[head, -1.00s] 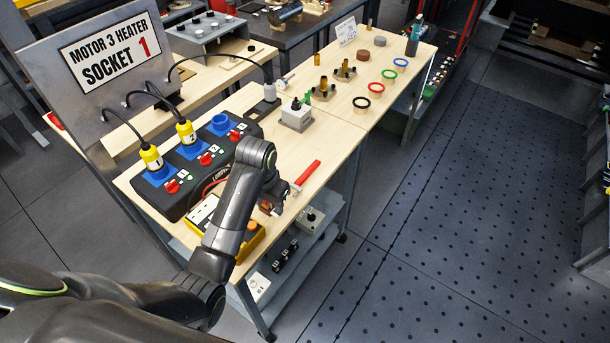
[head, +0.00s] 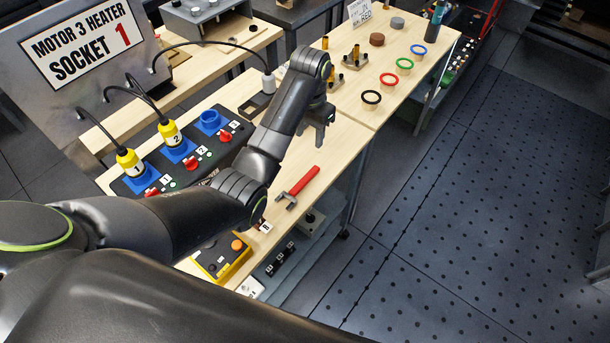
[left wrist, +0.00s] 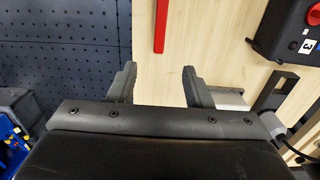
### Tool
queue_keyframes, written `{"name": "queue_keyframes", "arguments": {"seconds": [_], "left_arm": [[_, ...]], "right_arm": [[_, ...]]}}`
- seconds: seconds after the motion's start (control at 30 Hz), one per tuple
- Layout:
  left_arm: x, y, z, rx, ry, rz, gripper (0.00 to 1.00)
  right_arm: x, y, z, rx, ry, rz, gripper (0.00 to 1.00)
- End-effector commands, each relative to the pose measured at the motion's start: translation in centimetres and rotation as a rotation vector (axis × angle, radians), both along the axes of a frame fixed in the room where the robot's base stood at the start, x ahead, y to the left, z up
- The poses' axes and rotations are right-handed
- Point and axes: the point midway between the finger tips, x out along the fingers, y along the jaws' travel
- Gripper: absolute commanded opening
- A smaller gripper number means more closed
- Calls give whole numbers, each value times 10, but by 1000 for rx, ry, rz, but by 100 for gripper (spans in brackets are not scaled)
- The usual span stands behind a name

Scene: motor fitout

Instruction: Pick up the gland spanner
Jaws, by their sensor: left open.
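The gland spanner (head: 299,186) lies flat on the wooden bench near its right edge, with a red handle and a grey open jaw towards me. My left gripper (head: 319,132) is beyond the spanner's handle end, over the bench, with its fingers pointing down. In the left wrist view, the open fingers (left wrist: 160,85) are apart with nothing between them. The red handle (left wrist: 160,24) shows ahead of the gap between them, and its jaw is out of that view. My right gripper is not in view.
A black socket box (head: 190,158) with yellow plugs stands left of the spanner. A yellow box (head: 222,257) is at the near end. Black, red, green and blue rings (head: 389,80) lie farther along. Bare wood surrounds the spanner.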

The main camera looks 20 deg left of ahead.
Motion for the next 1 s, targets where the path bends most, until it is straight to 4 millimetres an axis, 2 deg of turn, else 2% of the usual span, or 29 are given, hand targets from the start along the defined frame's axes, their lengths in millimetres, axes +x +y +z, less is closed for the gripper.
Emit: {"name": "queue_keyframes", "arguments": {"seconds": [0.03, 0.23, 0.4, 0.7, 1.0], "left_arm": [[0, 0, -10, -1, 1, 0, 45], [0, 0, -34, 0, 0, 0, 45], [-1, 0, -52, 0, 0, 0, 45], [-2, 0, -104, 0, 3, 0, 45], [-3, 2, -125, 0, 2, 0, 45]], "right_arm": [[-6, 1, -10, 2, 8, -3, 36], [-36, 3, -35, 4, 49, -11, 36], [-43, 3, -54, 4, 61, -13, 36], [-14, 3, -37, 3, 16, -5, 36], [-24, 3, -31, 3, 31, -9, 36]]}}
